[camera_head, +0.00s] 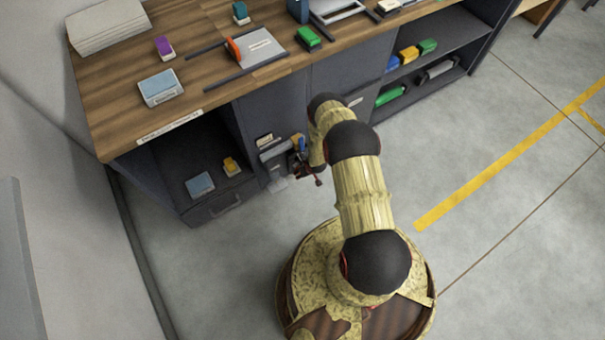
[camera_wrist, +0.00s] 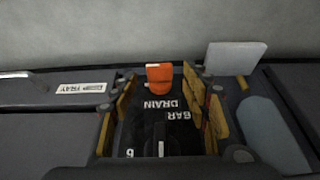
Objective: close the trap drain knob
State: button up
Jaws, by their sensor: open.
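An orange knob (camera_wrist: 160,74), next to the lettering DRAIN, shows in the wrist view at the far end of a dark panel (camera_wrist: 140,122). My gripper (camera_wrist: 158,85) is open, its wooden-looking fingers on the left and right of this panel. The orange knob lies between the fingertips, with a visible gap on the left; I cannot tell whether the right finger touches it. In the head view my gripper (camera_head: 308,172) is low at the front of the cabinet, and the knob cannot be made out there.
A black dial with a white mark (camera_wrist: 161,148) lies nearer the palm, by the lettering BAR. A pale block (camera_wrist: 234,57) is right of the fingers. A bench (camera_head: 115,105) with several stationery items stands above open shelves. The grey floor (camera_head: 510,200) to the right is clear.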

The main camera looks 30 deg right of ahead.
jog(key=shift+x, duration=1)
jog(key=shift+r, duration=0.1)
jog(key=shift+c, duration=1.3)
jog(key=c, duration=0.9)
